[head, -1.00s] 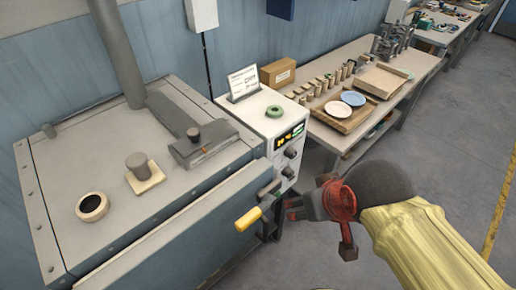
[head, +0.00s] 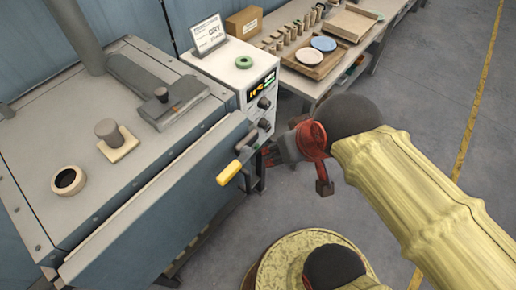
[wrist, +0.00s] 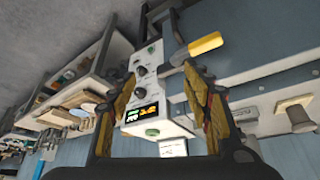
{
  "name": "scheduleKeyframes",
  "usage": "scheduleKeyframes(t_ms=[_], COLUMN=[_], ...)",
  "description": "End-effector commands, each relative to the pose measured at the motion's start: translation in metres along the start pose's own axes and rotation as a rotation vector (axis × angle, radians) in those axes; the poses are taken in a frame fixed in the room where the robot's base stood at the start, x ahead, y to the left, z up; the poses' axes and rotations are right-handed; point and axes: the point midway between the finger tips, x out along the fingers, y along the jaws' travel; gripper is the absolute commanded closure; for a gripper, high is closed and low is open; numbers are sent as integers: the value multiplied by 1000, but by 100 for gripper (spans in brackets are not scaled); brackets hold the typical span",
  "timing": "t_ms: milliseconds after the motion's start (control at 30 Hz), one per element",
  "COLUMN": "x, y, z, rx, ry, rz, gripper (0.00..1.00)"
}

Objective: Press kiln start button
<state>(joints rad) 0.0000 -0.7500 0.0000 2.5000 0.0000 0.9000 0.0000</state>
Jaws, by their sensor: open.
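The white kiln control box (head: 228,78) stands at the kiln's right end, with a lit display (head: 262,86) and dark knobs (head: 264,103) on its front. In the wrist view its front panel (wrist: 152,58) shows between my fingers, with the display (wrist: 140,113) and knobs (wrist: 140,71). I cannot clearly tell which control is the start button. My gripper (head: 270,155) is in front of the box, below the display and beside the yellow-handled lever (head: 230,172). In the wrist view my gripper (wrist: 160,73) is open and empty, apart from the panel.
The grey kiln (head: 150,175) fills the left, with a ring and blocks on top. A workbench with plates (head: 323,43) is behind right. The floor (head: 440,125) at right is clear.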

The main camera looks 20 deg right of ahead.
Motion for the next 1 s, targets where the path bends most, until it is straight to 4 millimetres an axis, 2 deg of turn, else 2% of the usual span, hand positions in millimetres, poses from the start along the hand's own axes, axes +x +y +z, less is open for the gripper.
scheduleKeyframes(t_ms=[833,1000], x=[0,0], y=[0,0], z=[0,0], rx=[0,0], ry=[0,0], rz=[0,0], gripper=[100,100])
